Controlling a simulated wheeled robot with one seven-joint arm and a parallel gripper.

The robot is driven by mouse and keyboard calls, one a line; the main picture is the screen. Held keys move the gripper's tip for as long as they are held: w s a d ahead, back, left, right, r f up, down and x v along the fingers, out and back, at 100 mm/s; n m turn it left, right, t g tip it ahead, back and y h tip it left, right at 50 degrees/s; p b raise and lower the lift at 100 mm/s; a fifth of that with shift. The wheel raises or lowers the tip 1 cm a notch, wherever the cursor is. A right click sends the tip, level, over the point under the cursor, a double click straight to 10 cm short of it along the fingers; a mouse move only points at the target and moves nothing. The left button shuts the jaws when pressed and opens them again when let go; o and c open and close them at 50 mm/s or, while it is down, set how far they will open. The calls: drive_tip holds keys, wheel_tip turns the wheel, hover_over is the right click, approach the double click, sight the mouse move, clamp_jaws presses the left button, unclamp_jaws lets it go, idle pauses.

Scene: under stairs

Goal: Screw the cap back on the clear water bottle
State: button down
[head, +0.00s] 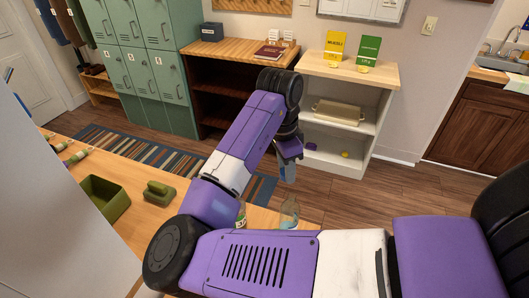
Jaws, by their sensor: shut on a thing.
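The clear water bottle (289,212) stands upright near the far edge of the wooden table, partly hidden behind my forearm. My gripper (289,178) points down above the bottle, with a small gap seen between the fingertips and the bottle's top. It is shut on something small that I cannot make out. The cap does not show clearly anywhere. A second clear container with a green label (241,215) stands to the left of the bottle, partly hidden by my arm.
On the table (147,221) are a green open bin (104,198), a green block-like object (159,192) and several bottles lying at the left (77,157). Beyond are a striped rug (132,150), a white shelf (350,140) and lockers (175,75).

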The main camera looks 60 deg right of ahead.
sight(292, 195)
drive_tip(key=shift+s+d+f+m, duration=0.1)
drive_tip(key=shift+s+d+m, duration=0.05)
drive_tip(key=shift+s, duration=0.4)
drive_tip(key=shift+s+d+m, duration=0.1)
drive_tip(key=shift+s+m, duration=0.05)
drive_tip(key=shift+s, duration=0.35)
drive_tip(key=shift+f+b, duration=2.45)
drive_tip(key=shift+f, duration=0.5)
drive_tip(key=shift+f+b, duration=0.75)
drive_tip(key=shift+f, duration=0.55)
drive_tip(key=c, duration=1.5)
unclamp_jaws()
clamp_jaws()
